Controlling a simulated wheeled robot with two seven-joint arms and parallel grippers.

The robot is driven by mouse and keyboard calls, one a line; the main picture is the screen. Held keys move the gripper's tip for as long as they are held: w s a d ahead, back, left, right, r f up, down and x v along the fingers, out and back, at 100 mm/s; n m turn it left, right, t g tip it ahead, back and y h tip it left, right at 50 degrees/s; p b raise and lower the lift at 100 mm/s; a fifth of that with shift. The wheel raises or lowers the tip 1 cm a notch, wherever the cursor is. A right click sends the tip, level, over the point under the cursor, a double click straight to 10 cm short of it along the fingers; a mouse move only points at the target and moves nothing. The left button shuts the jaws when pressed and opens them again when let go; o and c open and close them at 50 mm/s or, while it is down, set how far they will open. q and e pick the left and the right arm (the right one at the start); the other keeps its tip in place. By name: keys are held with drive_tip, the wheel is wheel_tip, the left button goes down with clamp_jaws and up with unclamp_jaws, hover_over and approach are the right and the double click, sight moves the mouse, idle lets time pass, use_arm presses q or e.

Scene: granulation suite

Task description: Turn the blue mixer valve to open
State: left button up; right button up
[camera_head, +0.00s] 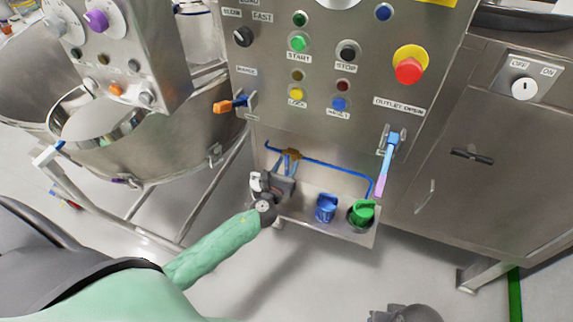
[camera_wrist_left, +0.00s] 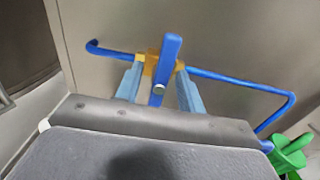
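The blue valve lever (camera_wrist_left: 171,58) stands up from a brass valve body (camera_wrist_left: 151,66) on a blue pipe (camera_wrist_left: 222,78) under the control panel. In the head view the brass body (camera_head: 291,154) shows just beyond my left gripper (camera_head: 283,172), which hides the lever. In the left wrist view, the two pale fingers of my left gripper (camera_wrist_left: 160,84) are apart, one on each side of the lever, with gaps visible. A dark grey part (camera_head: 405,313) at the bottom edge of the head view may belong to my right arm; no right fingers show.
An orange lever (camera_head: 228,106) sticks out at upper left. A steel bowl (camera_head: 160,145) stands left.

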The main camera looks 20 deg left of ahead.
use_arm(q)
drive_tip(key=shift+w, duration=0.1)
clamp_jaws()
